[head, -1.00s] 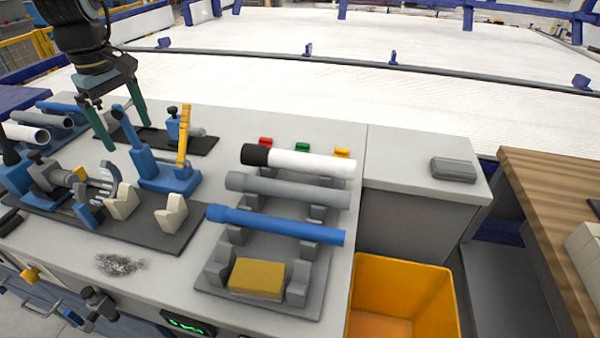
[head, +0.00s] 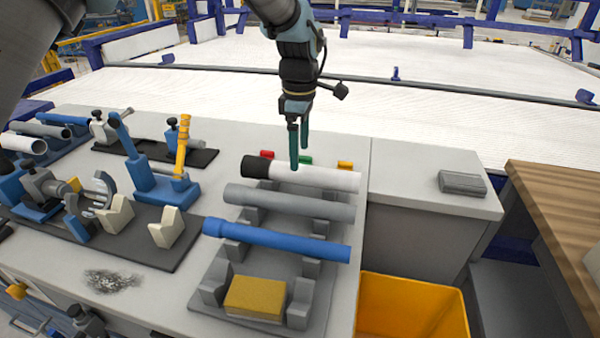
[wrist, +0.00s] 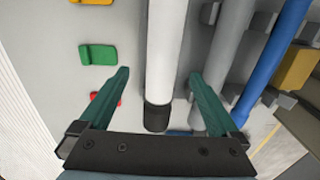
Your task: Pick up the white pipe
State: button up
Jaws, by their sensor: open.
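The white pipe (head: 325,178) with a black end cap (head: 257,166) lies across the far slots of the grey rack, farthest from me of the pipes there. My gripper (head: 298,165) points down over the pipe. In the wrist view, the white pipe (wrist: 166,50) runs between the two green fingers of my open gripper (wrist: 162,88), with a gap on each side. Its black cap (wrist: 157,117) lies close to the palm edge in that picture. I cannot tell exactly how far the fingertips are above the rack.
A grey pipe (head: 290,202) and a blue pipe (head: 275,240) lie parallel on the rack (head: 262,318), beside the white one. Red (head: 267,154), green (head: 306,160) and yellow tabs stand behind it. Clamps and vises (head: 165,190) stand left; a yellow bin (head: 412,305) is at front right.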

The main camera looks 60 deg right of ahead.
aim_at(300, 169)
jog(key=shift+s+a+f+p, duration=0.1)
jog(key=shift+f+p, duration=0.45)
jog(key=shift+f, duration=0.95)
jog(key=shift+a+f+p, duration=0.1)
jog(key=shift+f+p, duration=0.45)
jog(key=shift+f, duration=0.95)
jog(key=shift+c, duration=0.4)
grip_shut()
